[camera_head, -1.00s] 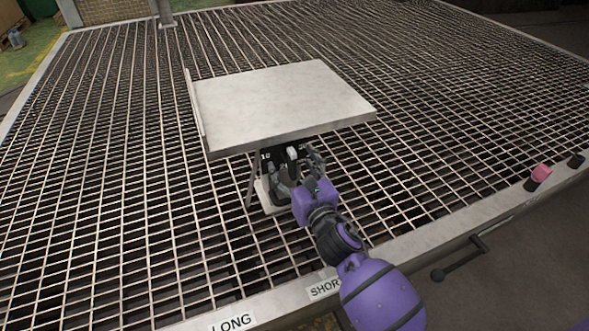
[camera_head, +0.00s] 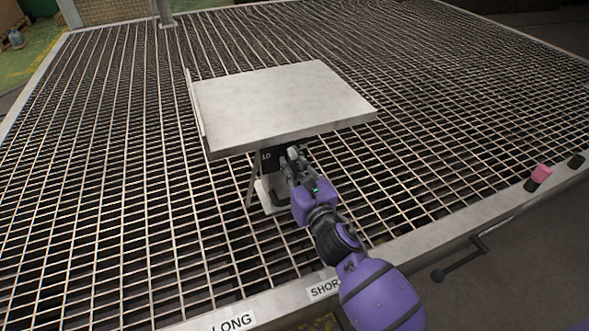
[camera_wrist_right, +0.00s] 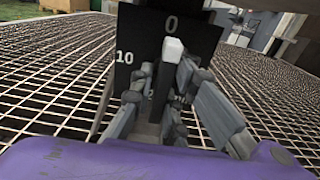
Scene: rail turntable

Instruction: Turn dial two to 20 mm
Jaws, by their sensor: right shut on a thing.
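A black dial plate (camera_wrist_right: 141,38) with a white 0 at its top and a 10 at its left fills the upper middle of the right wrist view. A pale-tipped pointer knob (camera_wrist_right: 173,48) stands upright, its tip just under the 0. My right gripper (camera_wrist_right: 158,85) is shut on the knob from both sides. In the head view the right gripper (camera_head: 294,158) covers most of the dial plate (camera_head: 267,157), below the front edge of a grey panel. The dial's other marks are hidden by the fingers. My left gripper is not in view.
The flat grey panel (camera_head: 280,100) overhangs the dial, close above the right gripper. A metal grating (camera_head: 440,120) spreads around it. Labels LONG (camera_head: 233,323) and SHORT (camera_head: 324,289) and a pink block (camera_head: 541,173) are on the front rim.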

